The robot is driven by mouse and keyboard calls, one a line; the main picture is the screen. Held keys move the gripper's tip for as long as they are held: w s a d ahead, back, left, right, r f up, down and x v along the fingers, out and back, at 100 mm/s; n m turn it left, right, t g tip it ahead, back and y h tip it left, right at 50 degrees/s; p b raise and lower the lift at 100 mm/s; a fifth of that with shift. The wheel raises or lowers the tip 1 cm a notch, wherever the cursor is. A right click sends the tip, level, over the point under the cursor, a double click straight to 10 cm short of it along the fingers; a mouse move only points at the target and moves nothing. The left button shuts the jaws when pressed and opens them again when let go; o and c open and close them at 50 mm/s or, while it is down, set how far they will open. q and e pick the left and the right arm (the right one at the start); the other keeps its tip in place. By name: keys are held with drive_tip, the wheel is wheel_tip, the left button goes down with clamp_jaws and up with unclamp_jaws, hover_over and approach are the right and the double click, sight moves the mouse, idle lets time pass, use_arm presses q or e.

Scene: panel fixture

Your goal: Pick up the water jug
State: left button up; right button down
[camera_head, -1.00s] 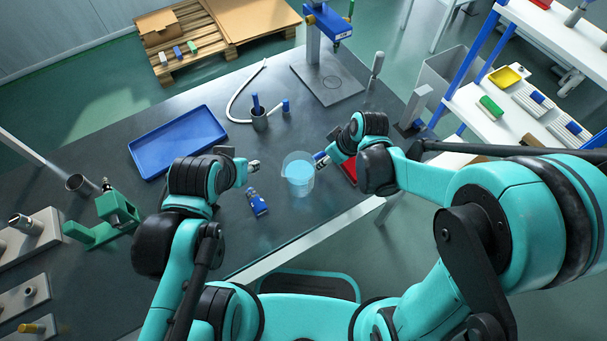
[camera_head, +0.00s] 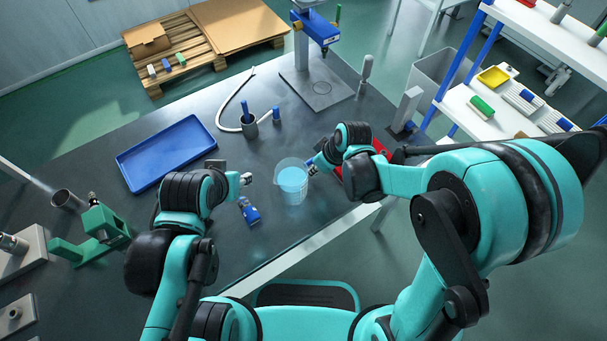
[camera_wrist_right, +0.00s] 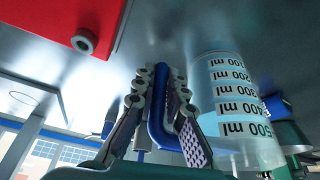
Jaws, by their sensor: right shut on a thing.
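The water jug (camera_head: 291,183) is a clear beaker with light blue water, upright on the dark table between my grippers. In the right wrist view the jug (camera_wrist_right: 237,100) shows ml markings, and its blue handle (camera_wrist_right: 156,125) lies between my fingers. My right gripper (camera_head: 312,166) is at the jug's right side, shut on the handle; its fingers also show in the right wrist view (camera_wrist_right: 170,103). My left gripper (camera_head: 246,179) is left of the jug, apart from it; its fingers are too small to tell open or shut.
A blue tray (camera_head: 168,153) lies at the back left. A small blue item (camera_head: 249,211) lies left of the jug near the front edge. A red bin (camera_head: 378,148) is right of my right gripper, and a green fixture (camera_head: 94,236) stands at left.

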drive_tip(key=shift+r, duration=0.15)
drive_tip(key=shift+r+p, duration=0.8)
drive_tip(key=shift+r, duration=0.55)
drive_tip(key=shift+w+d+r+p, duration=0.15)
drive_tip(key=shift+r+p, duration=0.25)
drive_tip(key=shift+r, duration=0.35)
drive_tip(key=w+d+r+p, duration=0.3)
drive_tip(key=d+r, duration=0.3)
drive_tip(key=d, duration=0.4)
drive_tip(key=shift+w+r, duration=0.25)
drive_tip(key=shift+w, duration=0.45)
drive_tip(key=shift+d, duration=0.15)
